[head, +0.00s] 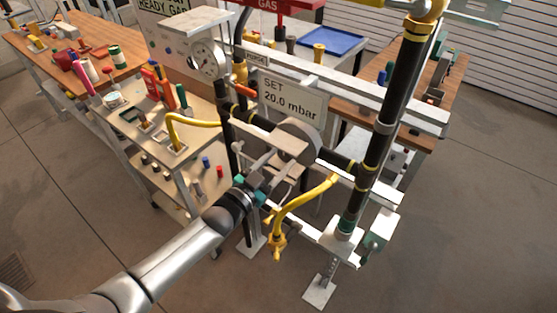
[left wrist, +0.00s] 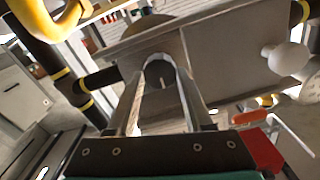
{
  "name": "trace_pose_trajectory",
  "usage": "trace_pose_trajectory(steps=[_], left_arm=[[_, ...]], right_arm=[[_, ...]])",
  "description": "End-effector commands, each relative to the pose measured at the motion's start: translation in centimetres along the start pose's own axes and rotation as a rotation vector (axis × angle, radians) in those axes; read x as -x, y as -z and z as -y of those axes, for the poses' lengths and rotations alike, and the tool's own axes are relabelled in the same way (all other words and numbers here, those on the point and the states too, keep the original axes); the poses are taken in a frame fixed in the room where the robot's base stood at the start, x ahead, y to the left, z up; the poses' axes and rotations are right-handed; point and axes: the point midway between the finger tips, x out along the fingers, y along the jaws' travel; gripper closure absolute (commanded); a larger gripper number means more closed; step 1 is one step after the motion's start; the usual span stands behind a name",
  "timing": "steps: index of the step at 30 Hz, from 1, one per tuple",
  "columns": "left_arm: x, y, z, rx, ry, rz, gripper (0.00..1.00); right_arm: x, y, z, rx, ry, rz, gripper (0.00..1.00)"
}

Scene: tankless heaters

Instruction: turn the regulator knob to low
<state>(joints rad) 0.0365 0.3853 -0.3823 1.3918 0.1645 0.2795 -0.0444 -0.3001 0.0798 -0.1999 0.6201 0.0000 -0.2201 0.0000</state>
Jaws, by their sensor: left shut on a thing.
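The regulator (head: 278,140) sits on the dark pipe run below a sign reading "SET 20.0 mbar" (head: 290,97). It has a pale flat body with a grey round part behind. My left gripper (head: 268,172) reaches in from the lower left, just under and in front of it. In the left wrist view, my left gripper's two fingers (left wrist: 160,85) are shut on the grey regulator knob (left wrist: 160,72), which sits between them in front of a flat plate (left wrist: 215,55). The knob is largely hidden in the head view, and its setting cannot be read. My right gripper is not in view.
A yellow hose (head: 303,198) hangs close right of my left gripper. A thick black pipe (head: 385,115) rises further right. A tool cart (head: 150,125) stands left; open floor lies in front.

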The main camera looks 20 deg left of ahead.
Motion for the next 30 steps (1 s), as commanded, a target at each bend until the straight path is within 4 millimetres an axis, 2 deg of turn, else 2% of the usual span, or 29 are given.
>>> trace_pose_trajectory(steps=[6,7,10,25,30], left_arm=[[0.03,-0.08,0.00,-0.001,0.000,0.002,1.00],[0.03,-0.08,0.00,-0.001,0.000,0.002,0.48],[0.03,-0.07,0.00,-0.001,0.000,0.002,0.37],[0.01,-0.02,0.00,-0.011,0.000,0.000,0.36],[0.02,-0.06,-0.06,-0.112,0.000,-0.001,0.36]], right_arm=[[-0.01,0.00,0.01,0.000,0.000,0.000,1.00],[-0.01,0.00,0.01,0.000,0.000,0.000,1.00],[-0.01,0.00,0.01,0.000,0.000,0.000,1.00],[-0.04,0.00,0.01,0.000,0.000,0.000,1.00],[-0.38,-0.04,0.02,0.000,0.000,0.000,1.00]])
